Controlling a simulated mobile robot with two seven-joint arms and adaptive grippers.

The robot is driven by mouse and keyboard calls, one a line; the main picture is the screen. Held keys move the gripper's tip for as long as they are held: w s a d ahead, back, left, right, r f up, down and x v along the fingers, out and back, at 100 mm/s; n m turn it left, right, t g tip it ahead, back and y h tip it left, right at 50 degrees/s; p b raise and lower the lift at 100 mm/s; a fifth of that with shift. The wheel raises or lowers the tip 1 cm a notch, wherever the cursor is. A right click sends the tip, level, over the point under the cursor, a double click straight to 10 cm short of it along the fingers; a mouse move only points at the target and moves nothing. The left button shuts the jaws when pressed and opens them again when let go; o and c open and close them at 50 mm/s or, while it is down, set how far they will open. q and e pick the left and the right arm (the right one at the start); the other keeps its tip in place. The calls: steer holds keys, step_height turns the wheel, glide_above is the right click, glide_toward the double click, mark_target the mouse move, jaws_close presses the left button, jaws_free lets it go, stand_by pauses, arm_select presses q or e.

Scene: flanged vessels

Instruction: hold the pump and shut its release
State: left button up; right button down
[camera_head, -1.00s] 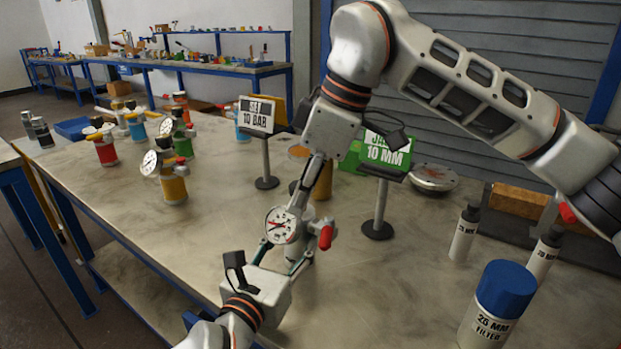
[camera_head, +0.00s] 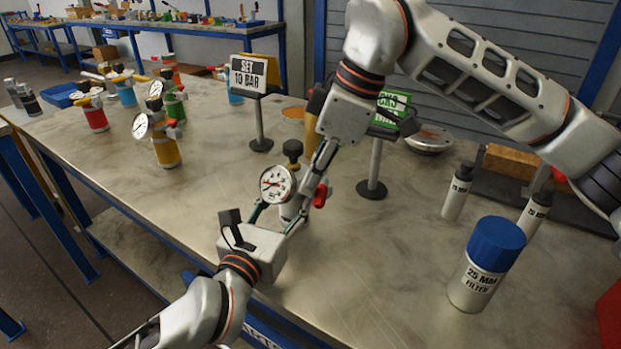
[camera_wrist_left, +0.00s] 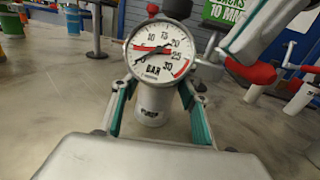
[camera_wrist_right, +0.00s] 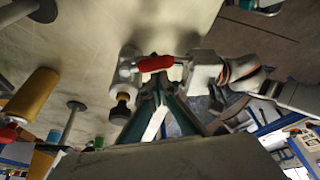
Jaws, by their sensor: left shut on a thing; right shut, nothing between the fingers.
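The pump (camera_head: 290,207) stands on the table, with a white body, a black knob on top and a round gauge (camera_head: 277,184) marked BAR in the left wrist view (camera_wrist_left: 160,52). My left gripper (camera_head: 279,212) is shut around the pump's body, its fingers on either side below the gauge (camera_wrist_left: 153,105). The red release lever (camera_head: 321,194) sticks out at the pump's right side; it also shows in the right wrist view (camera_wrist_right: 156,63). My right gripper (camera_head: 314,185) is shut and empty, its tips close beside the lever. Whether they touch it I cannot tell.
A "SET 10 BAR" sign (camera_head: 248,74) and a green sign (camera_head: 390,108) stand on posts behind the pump. A blue-capped filter canister (camera_head: 485,264) and small bottles (camera_head: 457,191) are to the right. Coloured pumps, one yellow (camera_head: 166,148), stand at the left.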

steer(key=shift+s+d+n, duration=0.1)
steer(key=shift+d+n, duration=0.2)
steer(key=shift+n, duration=0.4)
steer(key=shift+s+d+n+g, duration=0.1)
steer(key=shift+d+n+g, duration=0.35)
steer(key=shift+n, duration=0.35)
steer(key=d+n, duration=0.1)
steer(key=n, duration=0.1)
steer(key=d+n+g, duration=0.1)
steer(key=n, duration=0.2)
steer(key=d+n+g, duration=0.1)
steer(key=n, duration=0.1)
steer(key=shift+w+d+g+h, duration=0.25)
steer(key=shift+w+d+h, duration=0.05)
steer(key=shift+d+h, duration=0.1)
steer(key=shift+w+d, duration=0.1)
